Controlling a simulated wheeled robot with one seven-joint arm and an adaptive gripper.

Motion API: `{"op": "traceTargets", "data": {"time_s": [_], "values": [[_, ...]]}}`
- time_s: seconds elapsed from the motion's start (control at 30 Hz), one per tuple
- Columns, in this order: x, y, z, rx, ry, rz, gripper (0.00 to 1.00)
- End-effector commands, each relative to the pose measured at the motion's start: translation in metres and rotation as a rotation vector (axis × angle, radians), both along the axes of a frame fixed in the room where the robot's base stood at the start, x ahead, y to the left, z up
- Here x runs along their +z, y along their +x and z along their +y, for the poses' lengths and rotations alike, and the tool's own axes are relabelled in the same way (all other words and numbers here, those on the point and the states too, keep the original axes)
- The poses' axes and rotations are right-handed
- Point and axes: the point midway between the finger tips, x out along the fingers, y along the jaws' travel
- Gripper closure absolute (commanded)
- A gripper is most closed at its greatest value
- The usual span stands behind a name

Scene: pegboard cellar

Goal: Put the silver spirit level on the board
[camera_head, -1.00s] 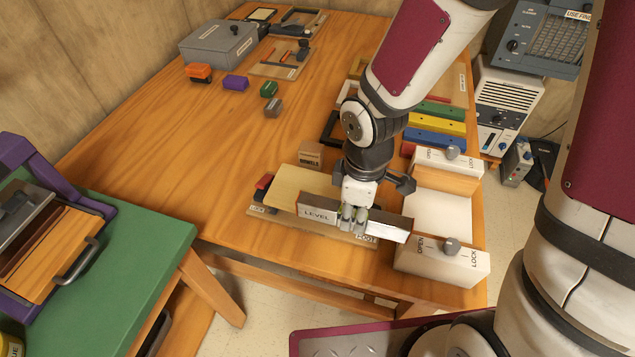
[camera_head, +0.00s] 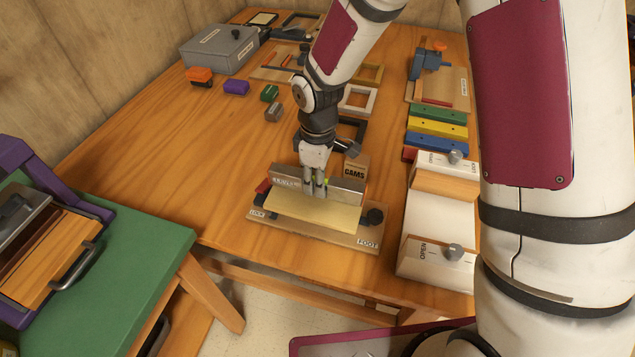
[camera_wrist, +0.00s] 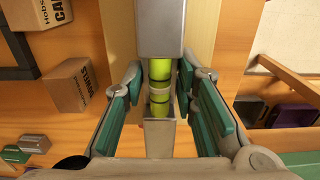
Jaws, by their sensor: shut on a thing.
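The silver spirit level (camera_head: 345,190) is a long bar lying across my gripper (camera_head: 315,188), which is shut on it near the middle. In the wrist view the level (camera_wrist: 160,25) runs up the picture with its yellow-green vial between my fingers (camera_wrist: 160,90). The pale yellow board (camera_head: 312,212) lies on a tan base (camera_head: 325,235) marked FOOT. In the head view the level appears along the board's far edge, roughly parallel to it. I cannot tell whether the level touches the board.
A box marked CAMS (camera_head: 355,168) stands just behind the level. A black knob (camera_head: 374,216) sits at the base's right end. The white fixture marked OPEN (camera_head: 430,225) is to the right. Several coloured bars lie behind it. The table's left middle is clear.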

Motion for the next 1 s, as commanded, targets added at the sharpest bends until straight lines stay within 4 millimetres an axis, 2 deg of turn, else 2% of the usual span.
{"op": "traceTargets", "data": {"time_s": [0.1,0.63,0.67,0.73,1.0], "values": [[-0.013,0.000,0.001,0.001,0.000,0.000,1.00],[-0.021,0.001,0.001,0.000,0.001,-0.003,1.00],[-0.021,0.001,0.000,0.000,0.001,-0.003,0.69],[-0.021,0.000,0.000,0.000,0.001,-0.003,0.54],[-0.020,0.000,0.000,0.000,0.001,-0.003,0.54]]}}
